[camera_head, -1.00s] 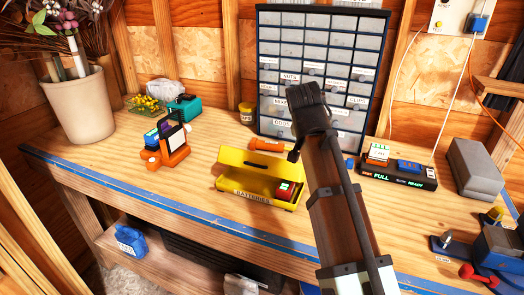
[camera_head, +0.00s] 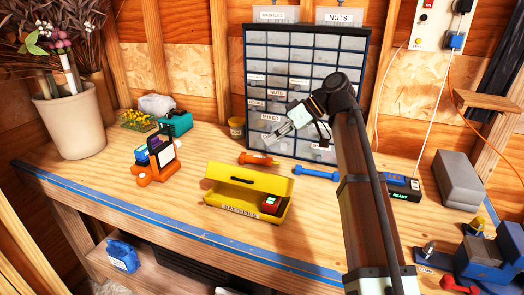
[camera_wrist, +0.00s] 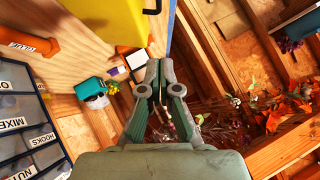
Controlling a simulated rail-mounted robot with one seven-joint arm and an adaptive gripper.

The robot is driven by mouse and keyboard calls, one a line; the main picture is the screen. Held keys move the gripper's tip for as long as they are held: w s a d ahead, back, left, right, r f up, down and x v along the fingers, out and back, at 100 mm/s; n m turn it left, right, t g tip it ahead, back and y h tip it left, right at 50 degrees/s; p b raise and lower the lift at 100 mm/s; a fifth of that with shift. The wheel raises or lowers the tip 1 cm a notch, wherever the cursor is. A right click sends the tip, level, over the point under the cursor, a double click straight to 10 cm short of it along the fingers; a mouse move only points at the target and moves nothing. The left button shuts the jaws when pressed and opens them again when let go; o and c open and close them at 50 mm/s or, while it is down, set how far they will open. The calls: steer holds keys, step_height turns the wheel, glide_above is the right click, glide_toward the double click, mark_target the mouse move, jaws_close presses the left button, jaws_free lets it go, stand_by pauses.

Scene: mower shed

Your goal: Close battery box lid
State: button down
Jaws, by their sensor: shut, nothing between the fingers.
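The yellow battery box (camera_head: 235,209) stands on the workbench in the head view, its front marked BATTERIES. Its lid (camera_head: 262,180) is open at the back, with a dark handle on it. A red battery (camera_head: 268,205) shows in the right part of the box. In the wrist view, part of the yellow box (camera_wrist: 105,18) shows at the top, with a black handle at its right. My gripper (camera_head: 270,138) is above and behind the box, before the drawer cabinet, apart from the lid. In the wrist view, my gripper (camera_wrist: 157,66) has its fingers together and is empty.
The drawer cabinet (camera_head: 290,60) stands behind. An orange cylinder (camera_head: 258,159) and a blue tool (camera_head: 316,173) lie behind the box. An orange-framed device (camera_head: 158,160) stands left, a charger (camera_head: 400,190) right. Bare bench lies in front of the box.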

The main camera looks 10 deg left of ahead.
steer(key=p, duration=0.2)
glide_above(245, 170)
steer(key=s+d, duration=0.1)
steer(key=s, duration=0.1)
steer(key=f, duration=0.5)
steer(key=shift+w+d+f, duration=0.15)
steer(key=shift+w+f, duration=0.1)
steer(key=shift+f, duration=0.1)
steer(key=shift+s+f+p, duration=0.2)
steer(key=shift+s+f, duration=0.05)
steer(key=shift+f, duration=0.3)
steer(key=shift+s+f+p, duration=0.15)
steer(key=shift+s+f, duration=0.1)
steer(key=shift+f, duration=0.25)
steer(key=shift+s+f, duration=0.25)
steer(key=shift+f, duration=0.55)
